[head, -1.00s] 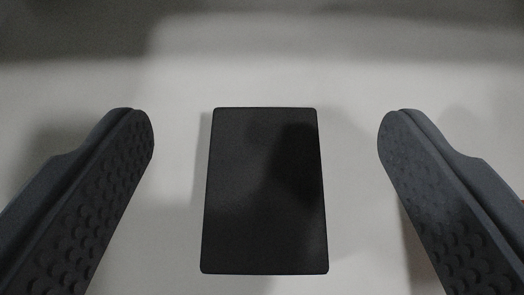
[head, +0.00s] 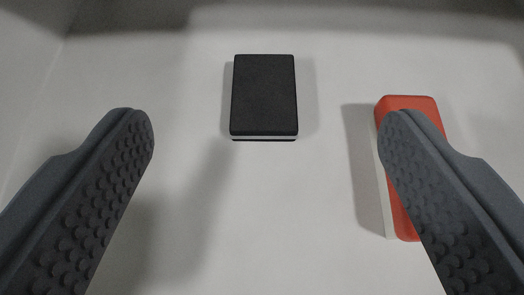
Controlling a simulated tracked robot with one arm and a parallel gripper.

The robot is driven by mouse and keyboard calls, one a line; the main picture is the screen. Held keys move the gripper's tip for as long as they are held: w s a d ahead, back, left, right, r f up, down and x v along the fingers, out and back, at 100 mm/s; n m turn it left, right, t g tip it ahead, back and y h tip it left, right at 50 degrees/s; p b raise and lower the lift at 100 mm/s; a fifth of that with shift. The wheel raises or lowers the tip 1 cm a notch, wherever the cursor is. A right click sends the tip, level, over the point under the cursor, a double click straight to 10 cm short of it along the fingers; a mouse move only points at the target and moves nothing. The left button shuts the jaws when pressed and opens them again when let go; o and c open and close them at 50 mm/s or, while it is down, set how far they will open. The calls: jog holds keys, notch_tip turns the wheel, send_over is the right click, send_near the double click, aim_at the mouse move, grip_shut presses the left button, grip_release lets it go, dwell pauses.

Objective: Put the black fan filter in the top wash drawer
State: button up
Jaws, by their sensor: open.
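The black fan filter (head: 264,95) lies flat on a pale surface in the upper middle of the head view. It is a black block with a thin white band along its near edge. My gripper (head: 262,130) is open and empty, with one finger at the left and one at the right of the view. The filter shows between and beyond the fingertips, and neither finger appears to touch it. The top wash drawer cannot be made out in this view.
A red and white block (head: 412,110) lies on the pale surface at the right, partly hidden behind my right finger. The pale surface (head: 290,215) is clear in the middle and near part. A raised wall (head: 25,60) shows at the upper left.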

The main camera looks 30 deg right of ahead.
jog(key=shift+s+a+r, duration=0.1)
jog(key=shift+s+r, duration=0.05)
jog(key=shift+s, duration=0.05)
jog(key=w+a+r+n+t+y, duration=0.15)
jog(key=a+r, duration=0.35)
jog(key=r, duration=0.5)
jog(key=w+a+r+n+t, duration=0.1)
jog(key=w+a+r, duration=0.1)
jog(key=a+r, duration=0.6)
jog(key=w+a+r+n+t+y, duration=0.1)
jog(key=w+a+r, duration=0.15)
jog(key=r, duration=0.95)
jog(key=s+a+r+n+y, duration=0.1)
jog(key=s+a+r, duration=0.3)
jog(key=r, duration=0.4)
jog(key=s+a+r+n+t+y, duration=0.1)
jog(key=s+a+r, duration=0.4)
jog(key=s+r, duration=0.2)
jog(key=s+a+r+n+y, duration=0.1)
jog(key=s+a+r, duration=0.4)
jog(key=r, duration=0.5)
jog(key=shift+s+y, duration=0.25)
jog(key=shift+y, duration=0.2)
jog(key=shift+t, duration=0.25)
